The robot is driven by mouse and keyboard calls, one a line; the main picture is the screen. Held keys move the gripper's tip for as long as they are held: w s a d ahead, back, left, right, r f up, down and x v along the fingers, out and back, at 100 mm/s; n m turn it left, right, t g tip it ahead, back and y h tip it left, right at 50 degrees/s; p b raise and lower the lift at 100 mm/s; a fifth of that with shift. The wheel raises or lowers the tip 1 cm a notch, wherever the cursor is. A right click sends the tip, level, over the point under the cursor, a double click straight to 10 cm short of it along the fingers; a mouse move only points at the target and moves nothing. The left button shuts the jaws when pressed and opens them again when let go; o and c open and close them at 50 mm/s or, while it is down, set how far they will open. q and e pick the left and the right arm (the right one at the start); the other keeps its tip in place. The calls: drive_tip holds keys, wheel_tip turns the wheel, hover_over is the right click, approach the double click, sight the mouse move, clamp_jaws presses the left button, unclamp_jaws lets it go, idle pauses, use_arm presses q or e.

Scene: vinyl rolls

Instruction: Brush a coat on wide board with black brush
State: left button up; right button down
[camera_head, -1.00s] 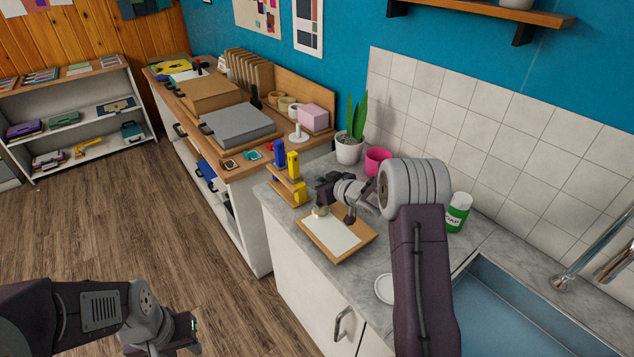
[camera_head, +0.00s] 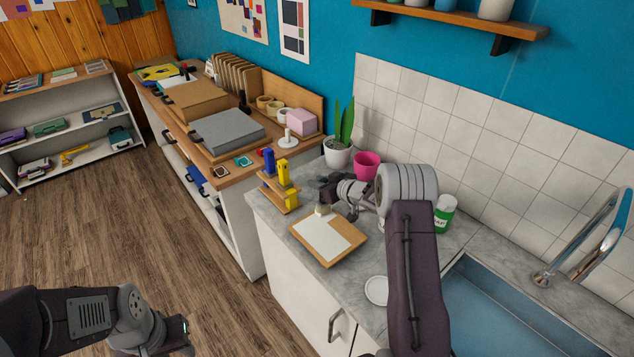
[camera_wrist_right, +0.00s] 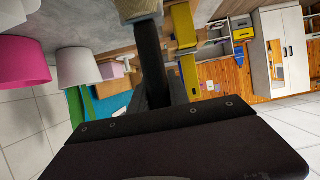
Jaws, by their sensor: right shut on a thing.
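The wide board (camera_head: 352,238) lies on the grey countertop with a white area on its face. My right gripper (camera_head: 328,188) is above the board's far edge. It is shut on the black brush, whose pale head (camera_head: 322,210) is at the board's far left edge; I cannot tell whether it touches. In the right wrist view the black brush's dark handle (camera_wrist_right: 151,62) runs up from the gripper to a pale head. My left gripper (camera_head: 182,334) is low at the left, over the floor, and its jaws do not show clearly.
A wooden stand (camera_head: 267,184) with blue and yellow handled tools is left of the board. A pink pot (camera_head: 367,166), a potted plant (camera_head: 337,157) and a green-white can (camera_head: 444,214) stand behind. A white dish (camera_head: 376,290) and the sink (camera_head: 490,310) are at the right.

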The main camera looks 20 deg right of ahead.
drive_tip(key=s+d+b, duration=0.2)
drive_tip(key=s+b, duration=0.2)
drive_tip(key=s, duration=0.3)
drive_tip(key=s+d+b, duration=0.3)
drive_tip(key=s+b, duration=0.1)
drive_tip(key=s, duration=0.3)
drive_tip(key=shift+s, duration=0.15)
idle(1.3)
idle(0.3)
